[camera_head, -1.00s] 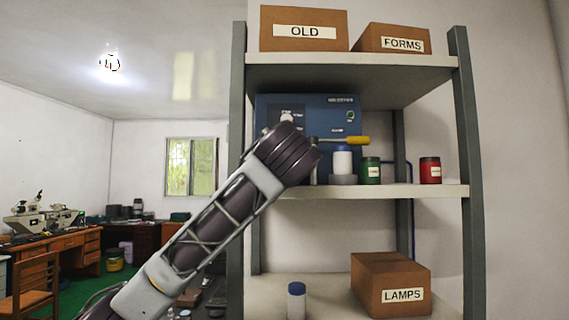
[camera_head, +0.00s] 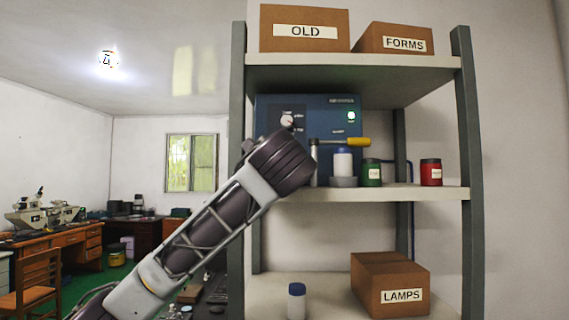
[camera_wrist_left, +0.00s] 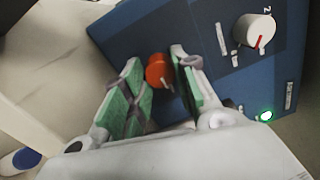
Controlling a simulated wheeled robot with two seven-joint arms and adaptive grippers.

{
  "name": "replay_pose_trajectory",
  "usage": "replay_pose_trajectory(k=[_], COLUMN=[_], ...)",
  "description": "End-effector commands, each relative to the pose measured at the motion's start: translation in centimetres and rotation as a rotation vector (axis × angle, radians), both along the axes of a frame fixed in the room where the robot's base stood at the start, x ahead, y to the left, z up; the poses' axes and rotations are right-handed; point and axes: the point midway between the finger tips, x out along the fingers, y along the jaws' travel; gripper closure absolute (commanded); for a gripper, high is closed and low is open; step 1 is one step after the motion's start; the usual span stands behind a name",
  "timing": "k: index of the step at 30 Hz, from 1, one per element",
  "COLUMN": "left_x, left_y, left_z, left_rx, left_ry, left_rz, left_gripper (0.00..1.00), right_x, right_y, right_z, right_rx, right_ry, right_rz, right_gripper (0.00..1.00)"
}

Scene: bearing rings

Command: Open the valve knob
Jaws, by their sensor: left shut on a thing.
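The blue box (camera_head: 322,122) stands on the middle shelf, its front facing me. In the left wrist view a red knob (camera_wrist_left: 158,72) sits on the front of the blue box (camera_wrist_left: 135,28), between the two green-padded fingers of my left gripper (camera_wrist_left: 156,57). The gripper is shut on this red knob. In the head view my left wrist hides the red knob and most of the gripper. A white dial (camera_head: 287,120) with a red pointer is on the box's upper left; it shows large in the wrist view (camera_wrist_left: 254,31). My right gripper is not in view.
A lit green lamp (camera_head: 351,116) is on the box. The grey shelf post (camera_head: 237,190) is beside my arm.

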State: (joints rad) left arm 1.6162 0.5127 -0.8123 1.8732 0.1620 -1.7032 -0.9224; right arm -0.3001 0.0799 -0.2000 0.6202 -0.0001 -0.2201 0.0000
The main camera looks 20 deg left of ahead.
Motion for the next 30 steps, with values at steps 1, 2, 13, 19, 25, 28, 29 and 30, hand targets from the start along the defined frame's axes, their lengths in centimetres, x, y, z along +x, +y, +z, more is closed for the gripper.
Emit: replay_pose_trajectory(k=[1,2,13,19,25,28,29,30], left_x=[0.05,0.05,0.07,0.07,0.04,0.04,0.03,0.02], left_y=[-0.10,-0.10,-0.12,-0.12,-0.07,-0.04,-0.04,-0.04], left_z=[-0.20,-0.20,-0.29,-0.27,-0.16,-0.12,-0.11,-0.11], left_rx=[0.009,0.014,0.028,0.027,0.025,0.024,0.024,0.025], left_ry=[0.007,0.009,0.013,0.013,0.010,0.009,0.009,0.009], left_rz=[-0.002,-0.002,-0.002,-0.002,-0.001,-0.001,-0.001,-0.001], left_gripper=[0.95,0.95,0.95,0.56,0.48,0.48,0.48,0.48], right_x=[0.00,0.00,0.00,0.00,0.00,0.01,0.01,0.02], right_y=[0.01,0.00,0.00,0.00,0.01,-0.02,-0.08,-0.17], right_z=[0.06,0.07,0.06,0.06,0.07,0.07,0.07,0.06], right_rx=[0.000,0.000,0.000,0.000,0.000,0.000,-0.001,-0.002], right_ry=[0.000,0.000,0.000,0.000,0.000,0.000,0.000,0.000], right_rz=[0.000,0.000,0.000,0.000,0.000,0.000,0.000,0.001], right_gripper=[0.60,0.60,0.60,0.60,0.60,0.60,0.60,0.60])
